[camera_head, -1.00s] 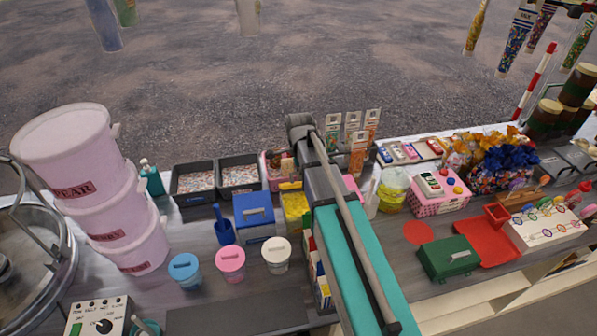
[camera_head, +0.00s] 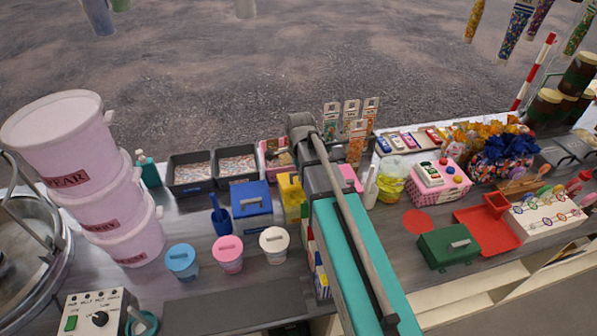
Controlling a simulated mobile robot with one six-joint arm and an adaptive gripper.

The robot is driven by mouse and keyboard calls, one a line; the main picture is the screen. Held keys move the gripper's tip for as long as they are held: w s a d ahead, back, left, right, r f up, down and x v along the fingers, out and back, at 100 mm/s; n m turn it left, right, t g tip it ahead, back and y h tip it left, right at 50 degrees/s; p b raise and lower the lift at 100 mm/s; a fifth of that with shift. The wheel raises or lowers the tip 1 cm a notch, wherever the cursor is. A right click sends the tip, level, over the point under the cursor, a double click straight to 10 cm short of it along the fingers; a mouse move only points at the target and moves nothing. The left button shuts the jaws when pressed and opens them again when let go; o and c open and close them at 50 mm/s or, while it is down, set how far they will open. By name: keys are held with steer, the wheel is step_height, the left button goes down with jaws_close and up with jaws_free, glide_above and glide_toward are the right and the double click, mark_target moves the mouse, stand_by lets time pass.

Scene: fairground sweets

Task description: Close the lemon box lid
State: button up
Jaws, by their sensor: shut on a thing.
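The lemon box (camera_head: 292,201) is the small yellow box on the counter, right of the blue lidded box and left of my arm. Its yellow lid (camera_head: 288,187) shows as a smooth panel over much of the top, with a small grey mark like a handle. I cannot tell whether it lies fully flat, and my arm hides the box's right side. My gripper is not seen; my own arm links cover the area beside the box.
The blue box (camera_head: 252,207) stands close on the left, with a blue scoop (camera_head: 221,216) beside it. Three lidded tubs (camera_head: 228,254) stand in front. Sweet trays (camera_head: 190,173) and a pink box (camera_head: 276,155) are behind. A green box (camera_head: 447,247) is to the right.

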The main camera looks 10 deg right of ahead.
steer(key=shift+s+f+b, duration=0.6)
steer(key=shift+s+f, duration=0.25)
steer(key=shift+f, duration=0.15)
steer(key=shift+s+f+b, duration=0.45)
steer(key=shift+f+b, duration=0.3)
steer(key=shift+b, duration=0.05)
steer(key=shift+s+f+b, duration=0.4)
steer(key=shift+f+b, duration=0.3)
steer(key=shift+b, duration=0.05)
steer(key=shift+c, duration=0.3)
steer(key=o, duration=0.8)
steer(key=shift+r, duration=0.15)
